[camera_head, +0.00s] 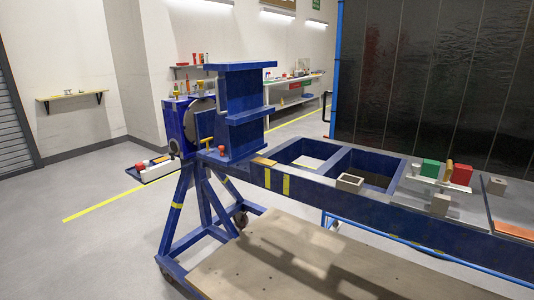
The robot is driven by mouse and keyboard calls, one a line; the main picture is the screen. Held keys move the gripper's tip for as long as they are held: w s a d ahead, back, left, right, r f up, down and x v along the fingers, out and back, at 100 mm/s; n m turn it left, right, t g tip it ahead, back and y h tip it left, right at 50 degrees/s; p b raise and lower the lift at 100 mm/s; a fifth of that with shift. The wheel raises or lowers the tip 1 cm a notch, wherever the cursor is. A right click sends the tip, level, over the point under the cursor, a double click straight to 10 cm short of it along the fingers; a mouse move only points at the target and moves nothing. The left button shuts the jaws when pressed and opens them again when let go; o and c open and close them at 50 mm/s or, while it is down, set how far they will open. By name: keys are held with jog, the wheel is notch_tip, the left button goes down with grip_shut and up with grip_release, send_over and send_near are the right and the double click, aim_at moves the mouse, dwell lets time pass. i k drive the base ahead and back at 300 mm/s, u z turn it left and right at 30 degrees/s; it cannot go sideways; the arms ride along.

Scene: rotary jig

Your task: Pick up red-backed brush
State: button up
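A red block-like thing (463,174) stands at the right end of a small light-coloured tray (408,178) on top of the blue jig frame. It may be the red-backed brush, but I cannot make out bristles. A tan upright piece (448,171) stands just left of it, and a green block (430,168) stands further left on the same tray. My gripper is not in view.
The blue jig frame (400,215) has open bays (365,167) and a tall blue upright (235,115). Grey blocks (440,205) sit along its top. A wooden platform (285,265) lies below. A dark panel (435,70) stands behind. The floor at left is mostly clear.

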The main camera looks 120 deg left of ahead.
aim_at(139, 167)
jog(key=u, duration=1.7)
jog(key=i, duration=0.1)
jog(key=u, duration=2.75)
jog(key=k, duration=0.9)
jog(key=u, duration=0.2)
jog(key=i, duration=0.9)
jog(key=z, duration=0.05)
